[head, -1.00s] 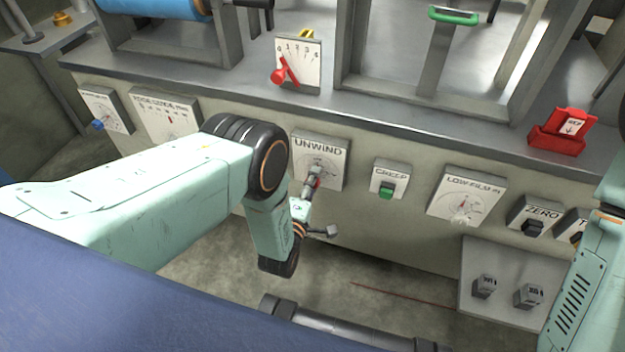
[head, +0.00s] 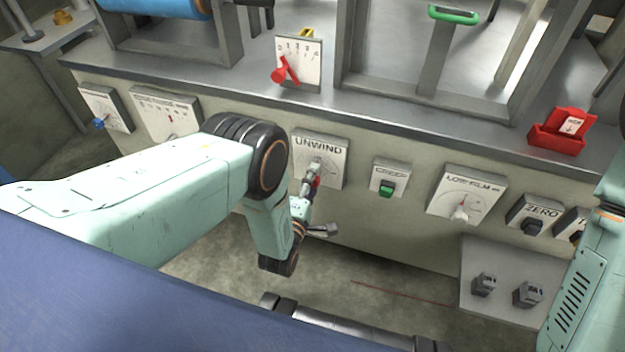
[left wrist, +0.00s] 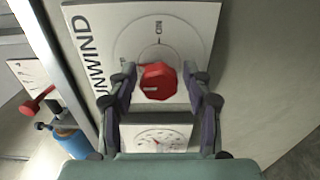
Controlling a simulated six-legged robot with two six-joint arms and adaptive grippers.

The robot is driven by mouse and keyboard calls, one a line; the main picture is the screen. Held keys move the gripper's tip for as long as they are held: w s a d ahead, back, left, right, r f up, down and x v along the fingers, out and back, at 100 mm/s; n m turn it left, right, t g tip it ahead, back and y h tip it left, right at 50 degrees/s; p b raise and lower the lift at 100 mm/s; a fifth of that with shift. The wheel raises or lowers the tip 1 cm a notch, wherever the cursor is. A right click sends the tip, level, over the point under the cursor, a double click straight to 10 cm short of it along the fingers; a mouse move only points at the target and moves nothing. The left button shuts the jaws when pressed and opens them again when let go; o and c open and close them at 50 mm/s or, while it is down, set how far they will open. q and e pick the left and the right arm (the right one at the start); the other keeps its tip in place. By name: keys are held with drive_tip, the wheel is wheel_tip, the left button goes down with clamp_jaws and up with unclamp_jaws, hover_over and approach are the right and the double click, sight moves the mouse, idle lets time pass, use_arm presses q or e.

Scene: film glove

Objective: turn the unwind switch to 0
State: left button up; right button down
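The UNWIND panel (head: 334,152) is a white plate on the front of the machine. In the left wrist view the panel (left wrist: 95,20) shows a round dial marking and a red switch knob (left wrist: 158,80). My left gripper (head: 314,178) is at this panel and partly hides the dial in the head view. In the left wrist view its fingers (left wrist: 159,76) stand open on either side of the red knob, with a small gap showing on both sides. I cannot tell the switch's setting. My right gripper is not in view; only part of my right arm shows.
The CREEP switch (head: 388,178) and the LOW-FILM dial (head: 465,196) are to the right of the UNWIND panel. A red lever (head: 285,72) stands on the ledge above. A red box (head: 558,138) sits at the ledge's right end. Grey floor lies below.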

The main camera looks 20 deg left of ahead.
use_arm(q)
drive_tip(key=shift+o, duration=0.3)
drive_tip(key=s, duration=1.2)
drive_tip(key=shift+a, duration=0.2)
drive_tip(key=s+a+f+m+g+y, duration=0.1)
drive_tip(key=s+a+f+m+g, duration=0.15)
drive_tip(key=s+m+g, duration=0.45)
drive_tip(key=s+a+f+m+g, duration=0.2)
drive_tip(key=s+a+m+g, duration=0.2)
drive_tip(key=s+m+g, duration=0.4)
drive_tip(key=s+r+m+g+p, duration=0.2)
drive_tip(key=s+r+g+p, duration=0.1)
drive_tip(key=s+r, duration=0.6)
drive_tip(key=shift+s+d+p, duration=0.2)
drive_tip(key=shift+s+p, duration=0.6)
drive_tip(key=shift+s, duration=0.4)
